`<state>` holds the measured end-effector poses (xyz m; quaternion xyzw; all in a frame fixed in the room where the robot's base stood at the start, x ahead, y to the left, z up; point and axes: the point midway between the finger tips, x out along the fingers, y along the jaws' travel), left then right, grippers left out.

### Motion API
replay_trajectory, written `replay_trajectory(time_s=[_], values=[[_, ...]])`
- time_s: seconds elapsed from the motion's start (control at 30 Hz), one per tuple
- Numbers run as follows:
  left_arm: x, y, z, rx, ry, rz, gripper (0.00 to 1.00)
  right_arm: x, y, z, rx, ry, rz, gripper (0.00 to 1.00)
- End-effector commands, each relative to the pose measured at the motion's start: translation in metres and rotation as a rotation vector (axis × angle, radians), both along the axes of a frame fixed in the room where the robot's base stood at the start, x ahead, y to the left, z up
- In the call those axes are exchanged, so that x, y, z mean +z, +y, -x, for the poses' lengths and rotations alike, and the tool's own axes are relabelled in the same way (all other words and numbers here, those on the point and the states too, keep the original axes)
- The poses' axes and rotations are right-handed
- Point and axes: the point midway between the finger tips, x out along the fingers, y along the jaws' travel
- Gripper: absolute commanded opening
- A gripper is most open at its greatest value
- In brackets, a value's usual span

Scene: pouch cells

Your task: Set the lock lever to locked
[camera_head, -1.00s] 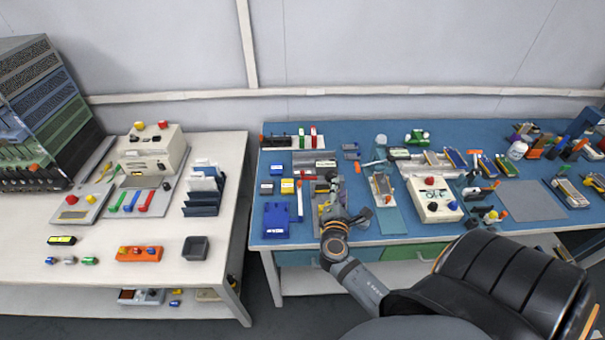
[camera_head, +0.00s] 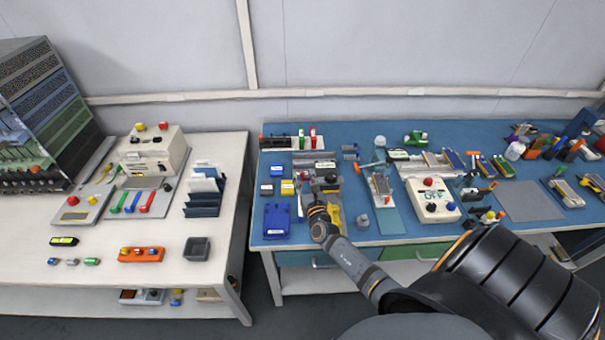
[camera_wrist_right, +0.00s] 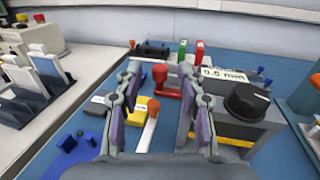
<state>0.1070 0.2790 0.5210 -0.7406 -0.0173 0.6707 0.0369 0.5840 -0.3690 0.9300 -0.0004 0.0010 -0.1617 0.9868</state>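I cannot tell for certain that this is the lock lever. My right gripper (camera_wrist_right: 160,78) is open, with its two fingers either side of the red knob in the picture; contact is not clear. In the head view my right gripper (camera_head: 316,190) is over the gauge area and covers part of it. A pale stick with an orange end (camera_wrist_right: 152,110) lies nearer the wrist camera. My left gripper is not in view.
A blue box (camera_head: 276,220) lies left of my right gripper. Small grey and yellow blocks (camera_head: 288,187) sit behind it. A white control box with a red button (camera_head: 433,200) stands to the right. A grey cup (camera_head: 362,221) is nearby. The white table (camera_head: 120,280) is at left.

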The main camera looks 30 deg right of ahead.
Motion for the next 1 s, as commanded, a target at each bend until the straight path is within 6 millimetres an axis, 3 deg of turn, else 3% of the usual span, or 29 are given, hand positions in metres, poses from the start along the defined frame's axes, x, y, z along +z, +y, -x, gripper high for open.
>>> replay_trajectory(time_s=[0.13,0.43,0.73,1.0], values=[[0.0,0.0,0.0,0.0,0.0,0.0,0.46,0.0,-0.006,-0.016,-0.001,-0.001,0.0,0.39],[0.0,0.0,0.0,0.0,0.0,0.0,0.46,0.0,-0.007,-0.019,-0.001,0.0,-0.001,0.39],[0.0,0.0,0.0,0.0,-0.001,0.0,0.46,0.0,-0.007,-0.019,-0.001,0.0,-0.001,0.01],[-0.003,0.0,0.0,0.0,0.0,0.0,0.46,-0.002,-0.007,-0.019,0.004,-0.001,-0.001,0.0]])
